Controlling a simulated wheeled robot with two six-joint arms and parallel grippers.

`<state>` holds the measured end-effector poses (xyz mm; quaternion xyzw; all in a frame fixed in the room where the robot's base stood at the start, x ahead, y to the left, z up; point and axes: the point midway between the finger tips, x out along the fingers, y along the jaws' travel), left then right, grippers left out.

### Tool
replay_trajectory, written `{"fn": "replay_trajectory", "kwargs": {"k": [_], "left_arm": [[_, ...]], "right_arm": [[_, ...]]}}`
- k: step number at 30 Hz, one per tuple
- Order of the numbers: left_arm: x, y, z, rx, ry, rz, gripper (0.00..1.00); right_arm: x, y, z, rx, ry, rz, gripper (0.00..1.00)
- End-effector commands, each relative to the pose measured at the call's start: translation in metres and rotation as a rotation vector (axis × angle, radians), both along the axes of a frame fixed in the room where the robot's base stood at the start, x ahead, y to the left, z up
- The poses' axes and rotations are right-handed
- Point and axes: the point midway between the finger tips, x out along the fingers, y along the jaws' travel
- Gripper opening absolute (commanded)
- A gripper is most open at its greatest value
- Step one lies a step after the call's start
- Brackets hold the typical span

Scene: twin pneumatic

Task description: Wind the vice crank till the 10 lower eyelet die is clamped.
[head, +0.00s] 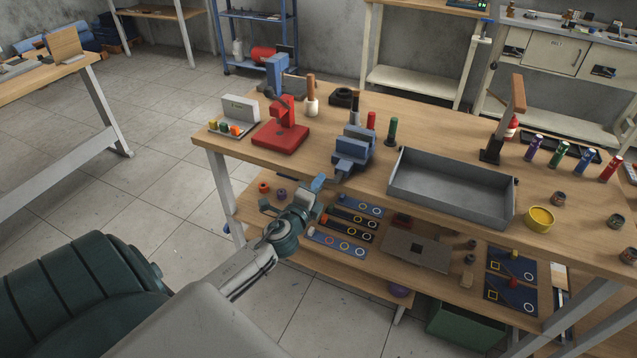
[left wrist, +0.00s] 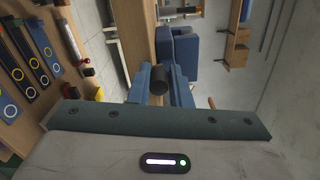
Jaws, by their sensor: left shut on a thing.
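The blue vice (head: 352,150) stands at the near edge of the wooden workbench; its blue body (left wrist: 184,56) also shows in the left wrist view. My left gripper (head: 316,185) is in front of the bench edge, below and left of the vice. In the left wrist view its two blue fingers (left wrist: 160,84) are closed around a dark round knob, which looks like the end of the vice crank (left wrist: 158,79). The rest of the crank is hidden. I cannot make out the 10 lower eyelet die or the gap between the vice jaws. My right gripper is in neither view.
A red press (head: 284,128) stands left of the vice, and a grey open tray (head: 452,190) is close on its right. The lower shelf holds blue and black strips with rings (head: 340,240) beside my left gripper. Open floor lies left of the bench.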

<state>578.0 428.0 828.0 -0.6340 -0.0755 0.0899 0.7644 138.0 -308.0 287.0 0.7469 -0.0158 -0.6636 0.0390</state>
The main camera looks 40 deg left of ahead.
Motion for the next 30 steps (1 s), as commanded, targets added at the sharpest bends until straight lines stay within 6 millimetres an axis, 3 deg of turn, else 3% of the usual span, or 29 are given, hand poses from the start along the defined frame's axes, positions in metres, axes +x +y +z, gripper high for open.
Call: {"fn": "replay_trajectory", "kwargs": {"k": [5,30], "left_arm": [[-0.001,0.000,0.009,0.160,0.043,-0.001,0.00],[0.000,-0.008,0.033,0.848,0.210,-0.003,0.00]], "right_arm": [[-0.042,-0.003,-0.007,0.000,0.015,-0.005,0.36],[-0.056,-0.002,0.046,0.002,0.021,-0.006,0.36]]}}
